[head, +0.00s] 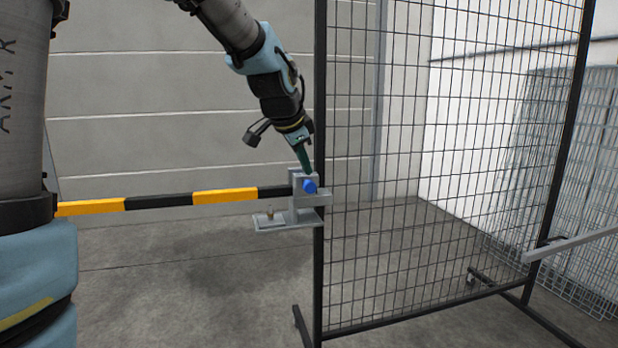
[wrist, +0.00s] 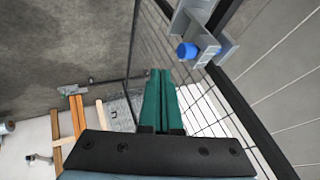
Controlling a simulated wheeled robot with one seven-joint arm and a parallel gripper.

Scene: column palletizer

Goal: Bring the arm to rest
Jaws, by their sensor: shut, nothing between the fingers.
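My gripper (head: 305,166) is at the end of my raised arm, pointing down, just above a grey bracket (head: 303,218) on the post of the mesh panel. In the wrist view the green fingers of my gripper (wrist: 160,73) lie side by side, shut with nothing between them. A blue knob (head: 310,186) sits on the bracket, right below the fingertips in the head view. In the wrist view the blue knob (wrist: 187,51) is up and right of the fingertips, apart from them. Whether the fingers touch the bracket is hard to tell in the head view.
A yellow-and-black striped bar (head: 225,196) runs left from the bracket. A black-framed mesh panel (head: 420,160) stands right of the gripper. Wire racks (head: 590,190) are at the far right. The floor at centre left is clear.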

